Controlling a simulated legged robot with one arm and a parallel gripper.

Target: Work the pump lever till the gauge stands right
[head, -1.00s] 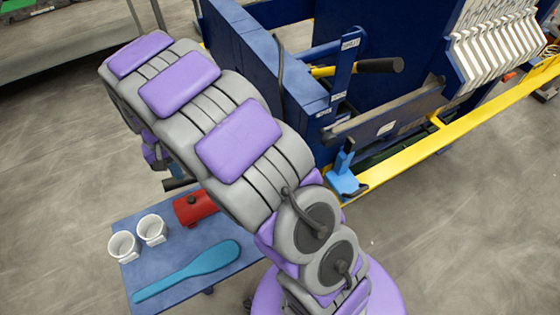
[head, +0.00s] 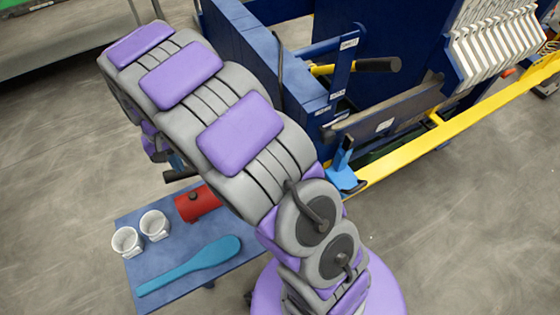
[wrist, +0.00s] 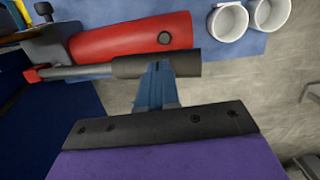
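A red cylindrical body, which looks like a hand pump (head: 196,204), lies on the blue table; it also shows at the top of the wrist view (wrist: 125,38). A thin grey lever with a black grip (wrist: 190,65) runs alongside it. In the head view the grip (head: 178,175) partly shows behind my arm. My gripper (wrist: 158,68) has its blue fingertips at the black grip, overlapping it in the wrist view. The fingers look close together, but whether they are clamped on the grip is unclear. I cannot make out a gauge.
The blue table (head: 205,275) bears two white cups (head: 127,241) (head: 155,225) and a blue paddle (head: 195,265). The blue press frame (head: 250,50), a black-handled yellow lever (head: 378,64) and a yellow rail (head: 420,140) stand to the right. Floor at left is clear.

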